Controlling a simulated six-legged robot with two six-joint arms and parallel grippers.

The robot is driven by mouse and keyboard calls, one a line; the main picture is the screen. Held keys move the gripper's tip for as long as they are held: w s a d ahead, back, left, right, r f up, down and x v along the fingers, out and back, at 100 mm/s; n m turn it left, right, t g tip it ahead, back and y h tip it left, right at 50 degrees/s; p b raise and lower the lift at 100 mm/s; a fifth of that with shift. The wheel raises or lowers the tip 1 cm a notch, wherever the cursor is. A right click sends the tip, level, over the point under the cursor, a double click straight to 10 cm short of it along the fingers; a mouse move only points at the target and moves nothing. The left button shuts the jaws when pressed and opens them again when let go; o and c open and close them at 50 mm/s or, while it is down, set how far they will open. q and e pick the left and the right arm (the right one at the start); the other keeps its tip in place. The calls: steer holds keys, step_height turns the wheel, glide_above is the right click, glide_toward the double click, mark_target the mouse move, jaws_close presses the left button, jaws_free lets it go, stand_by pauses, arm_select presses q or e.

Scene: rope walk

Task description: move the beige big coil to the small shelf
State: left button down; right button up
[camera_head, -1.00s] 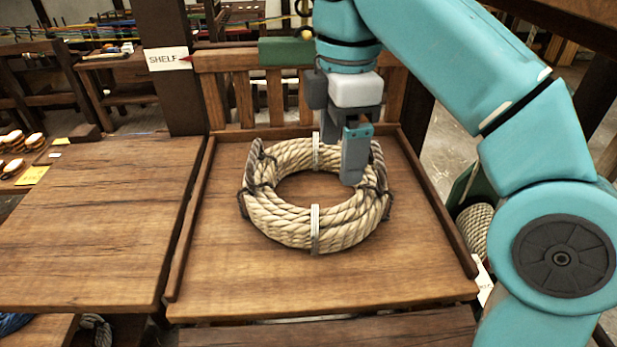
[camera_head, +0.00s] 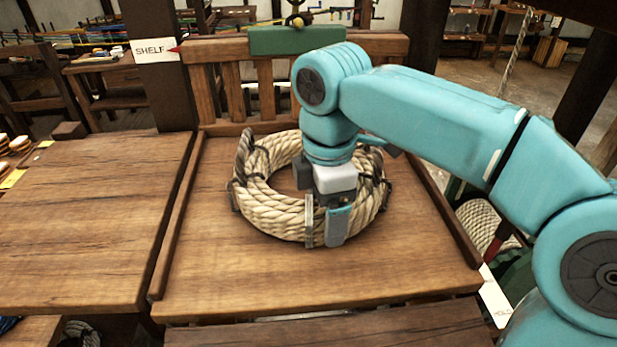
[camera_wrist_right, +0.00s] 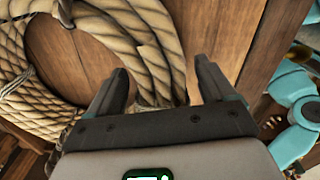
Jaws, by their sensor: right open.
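The beige big coil (camera_head: 268,212) is a thick rope ring tied with dark cords and pale bands. It lies flat on a wooden board with raised side rails and a slatted back (camera_head: 225,270), beside a sign reading SHELF (camera_head: 153,50). My right gripper (camera_head: 336,236) is at the front right part of the ring, pointing down, and partly hides it. In the right wrist view the coil (camera_wrist_right: 150,40) runs up to the open jaws (camera_wrist_right: 160,85), with a rope strand near the left finger. Contact cannot be told. My left gripper is out of view.
A bare wooden tabletop (camera_head: 85,215) adjoins on the left. Another rope coil (camera_head: 482,225) sits low on the right, near a white label (camera_head: 494,296). A green block (camera_head: 297,40) is on the slatted back. The board's front is clear.

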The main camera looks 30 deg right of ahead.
steer(key=shift+w+f, duration=0.1)
steer(key=shift+f, duration=0.75)
steer(key=shift+d, duration=0.15)
steer(key=shift+s, duration=0.25)
steer(key=shift+w, duration=0.15)
steer(key=c, duration=0.8)
jaws_close()
steer(key=shift+r, duration=0.15)
steer(key=shift+r, duration=0.1)
